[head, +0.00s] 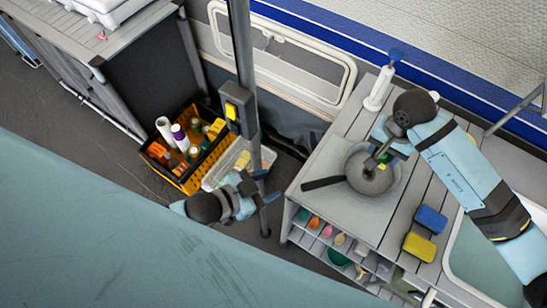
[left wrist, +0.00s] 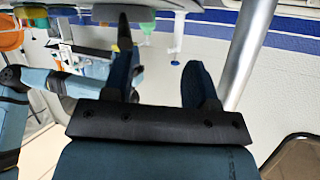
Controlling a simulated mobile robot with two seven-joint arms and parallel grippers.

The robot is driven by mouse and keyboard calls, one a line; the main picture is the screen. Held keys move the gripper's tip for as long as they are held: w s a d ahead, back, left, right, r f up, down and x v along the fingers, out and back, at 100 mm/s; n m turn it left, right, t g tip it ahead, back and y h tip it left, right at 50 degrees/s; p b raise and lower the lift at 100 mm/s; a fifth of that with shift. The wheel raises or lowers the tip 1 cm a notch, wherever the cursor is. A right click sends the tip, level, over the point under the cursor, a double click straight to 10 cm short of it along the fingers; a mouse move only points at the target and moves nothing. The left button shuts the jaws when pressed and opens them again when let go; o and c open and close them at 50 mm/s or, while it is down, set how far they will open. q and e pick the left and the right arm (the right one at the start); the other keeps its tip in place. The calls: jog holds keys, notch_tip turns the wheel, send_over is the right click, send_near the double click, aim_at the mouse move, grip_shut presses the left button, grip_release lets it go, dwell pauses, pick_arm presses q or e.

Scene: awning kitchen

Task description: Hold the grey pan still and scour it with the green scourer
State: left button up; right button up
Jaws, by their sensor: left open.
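The green scourer (head: 385,157) shows as a small green patch at the pan, partly hidden by my right gripper (head: 375,163). My right gripper reaches down over the pan and appears shut on the scourer; its fingertips are hard to make out. My left gripper (head: 266,188) is open and empty, left of the counter and apart from the pan handle. Its two spread fingers show in the left wrist view (left wrist: 160,80), with nothing between them.
A blue sponge (head: 431,219) and a yellow sponge (head: 419,247) lie right of the pan by the sink (head: 465,262). A white dispenser (head: 378,90) stands behind. A grey pole (head: 245,60) rises near my left gripper. A yellow-black crate (head: 180,178) holds bottles.

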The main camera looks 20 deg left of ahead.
aim_at(310, 186)
pick_arm(q)
jog(key=w+d+m, duration=0.1)
jog(key=d, duration=0.2)
jog(key=w+d+f+m+g+h, duration=0.1)
jog(key=w+d, duration=0.1)
jog(key=d, duration=0.1)
jog(key=w+d+f+m+h, duration=0.1)
jog(key=w+d, duration=0.1)
jog(key=d, duration=0.1)
jog(key=shift+d+f+g, duration=0.1)
jog(key=shift+d+g, duration=0.2)
jog(key=shift+d, duration=0.1)
grip_shut()
